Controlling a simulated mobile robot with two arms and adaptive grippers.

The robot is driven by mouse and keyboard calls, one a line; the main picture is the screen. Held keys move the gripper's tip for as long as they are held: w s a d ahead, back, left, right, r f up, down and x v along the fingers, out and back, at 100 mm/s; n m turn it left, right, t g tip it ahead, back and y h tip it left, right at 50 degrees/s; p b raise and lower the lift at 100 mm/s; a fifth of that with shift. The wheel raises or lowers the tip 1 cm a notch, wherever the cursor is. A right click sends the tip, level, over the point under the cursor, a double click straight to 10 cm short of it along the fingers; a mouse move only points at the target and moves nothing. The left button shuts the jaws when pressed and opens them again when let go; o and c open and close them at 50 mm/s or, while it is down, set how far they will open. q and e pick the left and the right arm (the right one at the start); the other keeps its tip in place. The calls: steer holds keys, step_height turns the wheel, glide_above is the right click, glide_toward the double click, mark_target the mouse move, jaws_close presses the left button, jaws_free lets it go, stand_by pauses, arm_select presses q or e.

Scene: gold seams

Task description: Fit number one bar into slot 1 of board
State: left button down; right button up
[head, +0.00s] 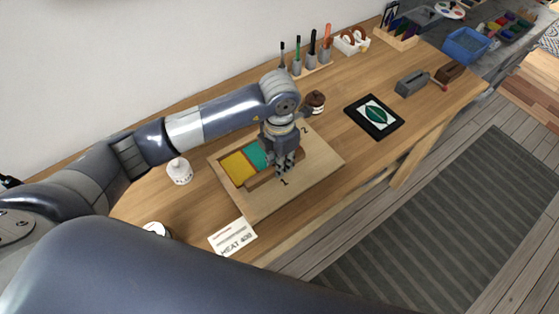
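The wooden board (317,160) lies on the bench with a printed 1 near its front and a 2 near its back. Yellow and teal panels (238,168) are set in it. A brown bar (260,180) lies along the front edge of the panels, near the 1. My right gripper is not in view.
A dark jar (315,101) stands behind. A black-framed leaf picture (374,117) lies right. A tool rack (306,67) stands at the back.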

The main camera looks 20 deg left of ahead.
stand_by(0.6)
arm_select(q)
steer(key=c, duration=1.4)
jaws_free()
steer(key=shift+o, duration=0.4)
steer(key=o, duration=0.4)
steer(key=shift+o, duration=0.2)
steer(key=shift+r+p, duration=1.85)
steer(key=shift+r, duration=1.65)
